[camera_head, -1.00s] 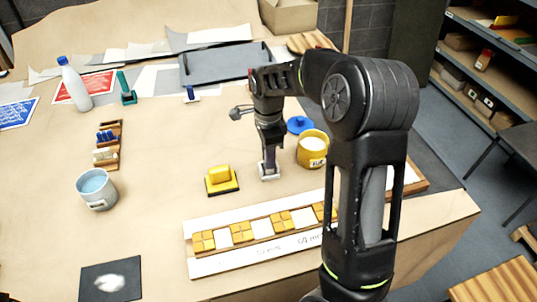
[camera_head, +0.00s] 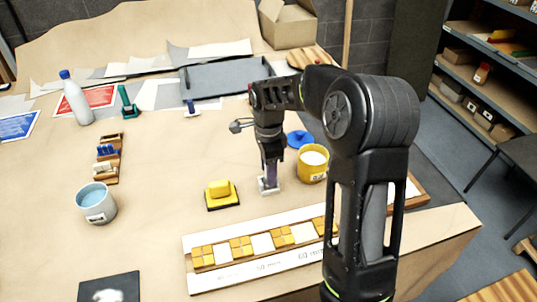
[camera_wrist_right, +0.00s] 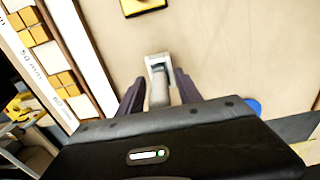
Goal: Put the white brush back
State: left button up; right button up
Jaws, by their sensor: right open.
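A small brush with a whitish base and grey handle (camera_wrist_right: 157,66) stands on the table. In the head view, its pale base (camera_head: 268,187) shows just below my right gripper (camera_head: 269,176). In the right wrist view, the two dark fingers of that gripper (camera_wrist_right: 158,92) are apart, one on each side of the grey handle. I cannot tell whether either finger touches it. A wooden rack (camera_head: 118,160) at the left holds a blue piece and a white piece. My left gripper is not in view.
A yellow sponge-like block (camera_head: 222,194) lies left of the gripper. A yellow tub (camera_head: 313,166) and blue lid (camera_head: 299,139) are close on its right. A tile panel (camera_head: 250,268) lies in front. A grey bucket (camera_head: 96,205) stands at left. The table between rack and gripper is clear.

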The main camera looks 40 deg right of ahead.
notch_tip(320, 180, up, 12)
jog(key=shift+f+b, duration=0.15)
jog(key=shift+b, duration=0.7)
jog(key=shift+s+f, duration=0.1)
